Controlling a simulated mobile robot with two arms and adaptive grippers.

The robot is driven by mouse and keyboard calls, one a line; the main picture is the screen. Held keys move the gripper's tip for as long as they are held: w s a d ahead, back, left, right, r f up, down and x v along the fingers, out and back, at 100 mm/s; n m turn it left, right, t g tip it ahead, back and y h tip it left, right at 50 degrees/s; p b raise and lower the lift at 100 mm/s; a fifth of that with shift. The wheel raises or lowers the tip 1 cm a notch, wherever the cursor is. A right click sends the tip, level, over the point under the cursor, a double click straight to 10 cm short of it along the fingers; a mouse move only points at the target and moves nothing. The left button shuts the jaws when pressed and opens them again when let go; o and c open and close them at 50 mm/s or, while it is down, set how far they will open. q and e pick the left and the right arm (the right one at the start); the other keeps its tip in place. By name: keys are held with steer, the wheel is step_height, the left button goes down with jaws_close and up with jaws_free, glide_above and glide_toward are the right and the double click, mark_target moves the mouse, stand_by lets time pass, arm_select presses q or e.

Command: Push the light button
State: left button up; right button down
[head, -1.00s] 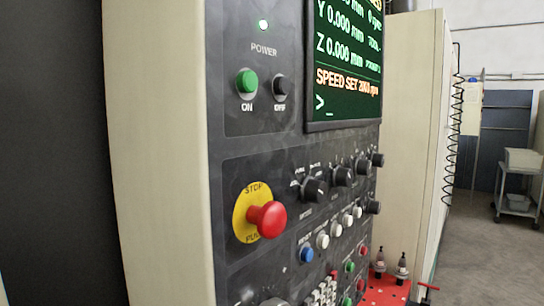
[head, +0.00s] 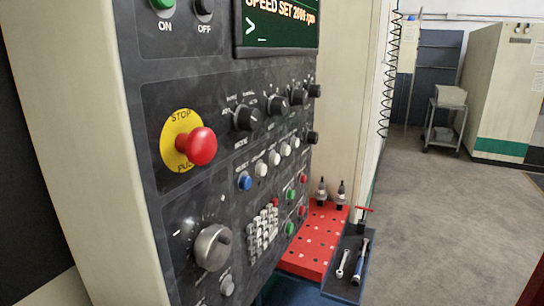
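The machine's control panel (head: 215,110) fills the left and middle of the head view. A row of small push buttons runs below the black knobs: a blue button (head: 244,181) at the near end, then several white buttons (head: 274,158) going back to the right. Small labels sit above them, too small to read, so I cannot tell which one is the light button. Green buttons (head: 290,193) and red buttons (head: 303,179) sit lower right of this row. Neither of my grippers shows in the head view.
A red emergency stop (head: 202,146) sticks out on a yellow disc. A large silver dial (head: 212,247) and a keypad (head: 263,232) are lower. A red perforated board (head: 315,240) and a dark tool tray (head: 347,262) stand beyond the panel. Open floor (head: 430,225) lies right.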

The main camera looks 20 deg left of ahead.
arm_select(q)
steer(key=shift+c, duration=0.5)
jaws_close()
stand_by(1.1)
